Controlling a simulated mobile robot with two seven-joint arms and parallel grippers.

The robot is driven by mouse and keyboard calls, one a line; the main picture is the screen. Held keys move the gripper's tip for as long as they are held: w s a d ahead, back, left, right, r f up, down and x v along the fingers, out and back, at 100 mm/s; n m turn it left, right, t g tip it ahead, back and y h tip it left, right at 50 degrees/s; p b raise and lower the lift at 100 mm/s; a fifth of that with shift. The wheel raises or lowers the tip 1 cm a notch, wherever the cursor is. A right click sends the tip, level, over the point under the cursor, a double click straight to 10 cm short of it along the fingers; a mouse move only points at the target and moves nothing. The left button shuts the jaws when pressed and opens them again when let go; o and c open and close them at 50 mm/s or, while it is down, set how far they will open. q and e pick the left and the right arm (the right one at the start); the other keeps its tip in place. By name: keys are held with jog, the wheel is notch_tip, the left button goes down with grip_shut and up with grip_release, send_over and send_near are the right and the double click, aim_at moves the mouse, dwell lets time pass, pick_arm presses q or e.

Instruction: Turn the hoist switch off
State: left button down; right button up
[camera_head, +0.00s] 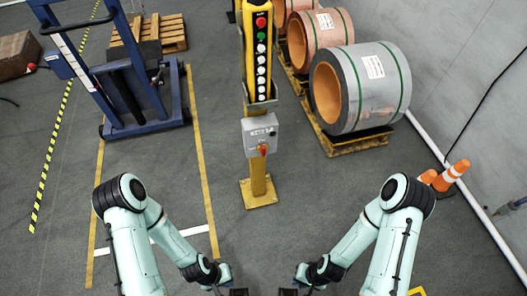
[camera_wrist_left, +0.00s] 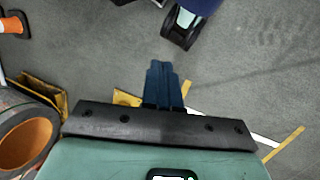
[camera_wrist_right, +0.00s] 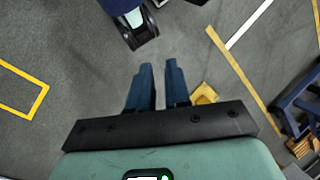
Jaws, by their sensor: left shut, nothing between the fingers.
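A grey switch box (camera_head: 260,134) is mounted on a yellow post (camera_head: 258,180) in the middle of the head view. A small red and yellow rotary switch (camera_head: 263,150) sits on its lower front; its exact setting is too small to read. A yellow pendant (camera_head: 259,50) with a red, a green and several white buttons is above the box. My left gripper (camera_wrist_left: 161,68) is shut and empty. My right gripper (camera_wrist_right: 159,66) is open, with a gap between its fingers, and empty. Both are at the bottom of the head view, well apart from the box.
Large foil coils (camera_head: 362,88) lie on pallets to the right of the post. A blue lifting frame (camera_head: 147,100) stands to the left. Orange cones (camera_head: 452,171) are by the right wall. The floor between my arms and the post is clear.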

jog(key=o, duration=0.3)
jog(key=w+f+m+b, duration=0.1)
jog(key=w, duration=0.1)
jog(key=w+a+f+m+t+b, duration=0.1)
jog(key=w+m, duration=0.1)
jog(key=w, duration=0.1)
jog(key=w+m+t+b, duration=0.1)
jog(key=w+b, duration=0.1)
jog(key=shift+w+a+f+m, duration=0.15)
jog(key=shift+w+f+m, duration=0.05)
jog(key=shift+f+m, duration=0.2)
jog(key=m+t+b, duration=1.2)
jog(key=m+b, duration=0.2)
jog(key=m, duration=1)
send_near(264, 151)
pick_arm(q)
jog(key=w+a+f+t, duration=0.1)
jog(key=w+f, duration=0.2)
jog(key=f, duration=0.7)
jog(key=w+a+f+t+y+b, duration=0.1)
jog(key=w+a+f, duration=0.1)
jog(key=f, duration=0.7)
jog(key=shift+w+a+f+n+t, duration=0.2)
jog(key=shift+w+f+n+t, duration=0.15)
jog(key=shift+w+n+t, duration=0.1)
pick_arm(e)
jog(key=x, duration=0.8)
jog(key=shift+w+a, duration=0.1)
jog(key=shift+w, duration=0.2)
grip_shut()
